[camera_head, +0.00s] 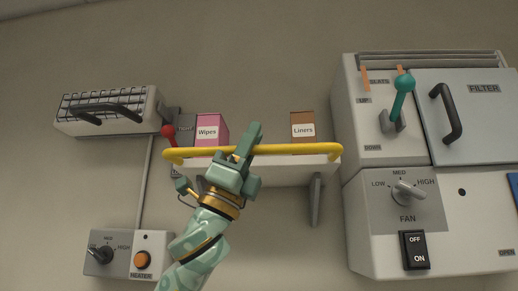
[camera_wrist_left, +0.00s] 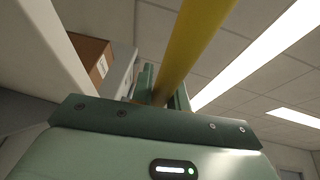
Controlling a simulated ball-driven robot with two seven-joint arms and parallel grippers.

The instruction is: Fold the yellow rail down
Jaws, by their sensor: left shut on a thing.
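The yellow rail (camera_head: 290,149) runs nearly level along the front of a wall shelf, with its ends bent back towards the shelf. My left gripper (camera_head: 243,152) is shut on the rail near its middle, coming from below. In the left wrist view the yellow rail (camera_wrist_left: 194,42) passes between the green fingers of my left gripper (camera_wrist_left: 160,88). The fingers hide a short piece of the rail. My right gripper is in neither view.
The shelf (camera_head: 280,173) carries a pink Wipes box (camera_head: 209,124) and a brown Liners box (camera_head: 303,127). A red-knobbed lever (camera_head: 168,131) stands by the rail's left end. Control panels (camera_head: 380,235) are at the right; a heater panel (camera_head: 124,254) is lower left.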

